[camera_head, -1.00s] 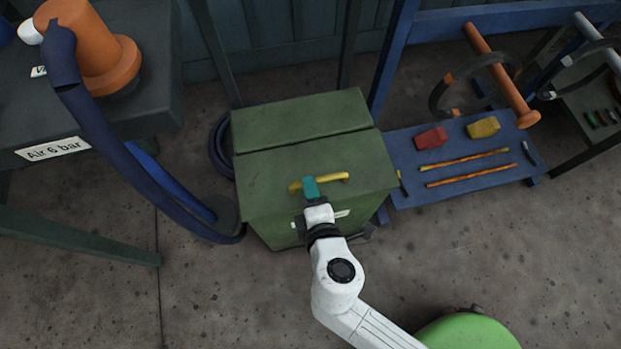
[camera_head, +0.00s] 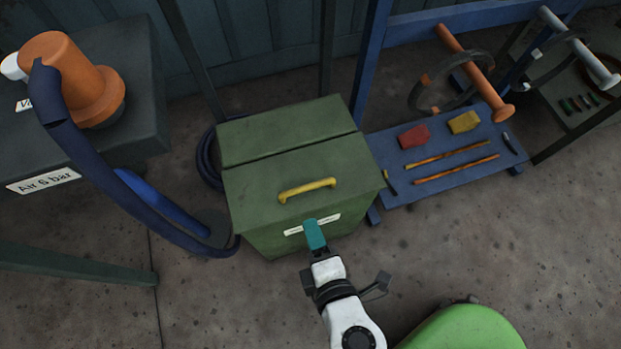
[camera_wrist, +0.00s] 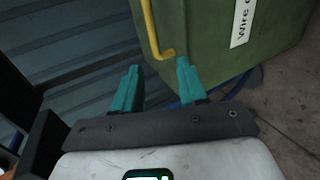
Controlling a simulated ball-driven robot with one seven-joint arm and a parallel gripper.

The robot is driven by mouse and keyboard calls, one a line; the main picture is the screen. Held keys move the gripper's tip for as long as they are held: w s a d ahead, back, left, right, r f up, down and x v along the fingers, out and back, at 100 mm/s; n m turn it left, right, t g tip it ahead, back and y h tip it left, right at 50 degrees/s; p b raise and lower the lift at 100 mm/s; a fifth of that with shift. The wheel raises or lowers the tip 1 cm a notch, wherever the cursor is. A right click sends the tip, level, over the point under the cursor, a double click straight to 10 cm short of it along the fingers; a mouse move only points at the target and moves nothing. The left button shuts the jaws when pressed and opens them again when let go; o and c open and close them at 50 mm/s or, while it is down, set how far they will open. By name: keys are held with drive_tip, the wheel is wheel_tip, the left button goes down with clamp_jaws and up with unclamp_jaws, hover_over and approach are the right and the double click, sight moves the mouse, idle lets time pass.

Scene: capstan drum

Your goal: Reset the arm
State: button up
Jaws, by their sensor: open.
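My gripper (camera_head: 315,234) has teal fingers and shows in the head view in front of the green box, below its yellow handle. In the wrist view my gripper (camera_wrist: 158,80) is open, with its two teal fingers apart and nothing between them. The green box (camera_head: 250,195) stands on the floor with its lid closed. Its yellow handle (camera_head: 307,189) lies on the lid, clear of my fingers in the head view. The handle also shows in the wrist view (camera_wrist: 149,25), beyond the fingertips.
A blue low shelf (camera_head: 400,195) with red and yellow blocks and two rods stands right of the box. A dark bench (camera_head: 130,60) with an orange cone-shaped part and thick blue hose is at left. Concrete floor (camera_head: 220,300) in front is open.

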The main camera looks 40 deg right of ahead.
drive_tip(key=shift+s, duration=0.1)
idle(0.5)
drive_tip(key=s+d+f+m+g, duration=0.1)
drive_tip(key=d+f+m+g, duration=0.2)
drive_tip(key=d+m+g, duration=0.45)
drive_tip(key=s+d+f+m+g, duration=0.15)
drive_tip(key=d+m, duration=0.35)
drive_tip(key=d, duration=0.6)
wheel_tip(320, 180, up, 20)
drive_tip(key=s+a+m+g+y+p, duration=0.1)
drive_tip(key=m+g+y+p, duration=0.1)
drive_tip(key=p, duration=1.8)
drive_tip(key=shift+s+a+r+y+p, duration=0.2)
drive_tip(key=shift+a+y+p, duration=0.15)
drive_tip(key=shift+y, duration=0.55)
